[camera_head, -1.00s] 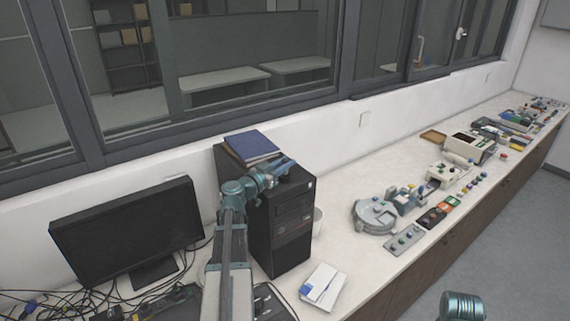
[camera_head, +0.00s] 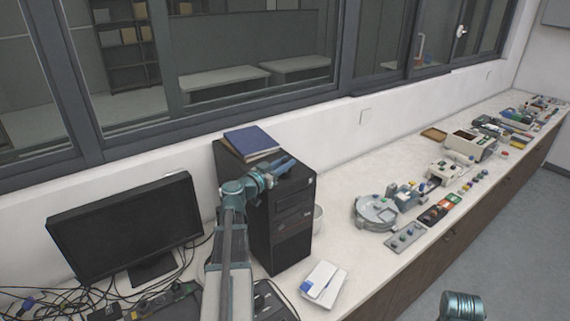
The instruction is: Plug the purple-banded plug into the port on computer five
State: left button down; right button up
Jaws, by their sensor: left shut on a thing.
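A black computer tower (camera_head: 291,215) stands upright on the bench. I cannot read which computer it is, and its port is not visible. My left gripper (camera_head: 284,166) is over the tower's top, near its upper front edge, beside the books. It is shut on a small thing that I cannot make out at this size. I see no purple band, so I cannot tell whether it is the plug. I cannot tell whether the gripper touches the tower. My right gripper is out of view; only a teal part of my right arm shows at the lower right.
A blue book (camera_head: 251,141) lies on the tower. A black monitor (camera_head: 125,228) stands left, with tangled cables (camera_head: 60,300) below it. A white box (camera_head: 324,284) lies before the tower. Instruments such as a round grey device (camera_head: 375,211) line the bench rightward. A window is behind.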

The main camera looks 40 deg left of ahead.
pick_arm(q)
jog(key=shift+f+b, duration=0.3)
jog(key=c, duration=0.6)
grip_release()
jog(key=shift+c, duration=0.2)
jog(key=shift+o, duration=0.2)
jog(key=o, duration=0.5)
notch_tip(320, 180, up, 8)
jog(key=p, duration=0.7)
jog(key=shift+f+p, duration=0.15)
jog(key=shift+p, duration=0.2)
jog(key=shift+f, duration=0.1)
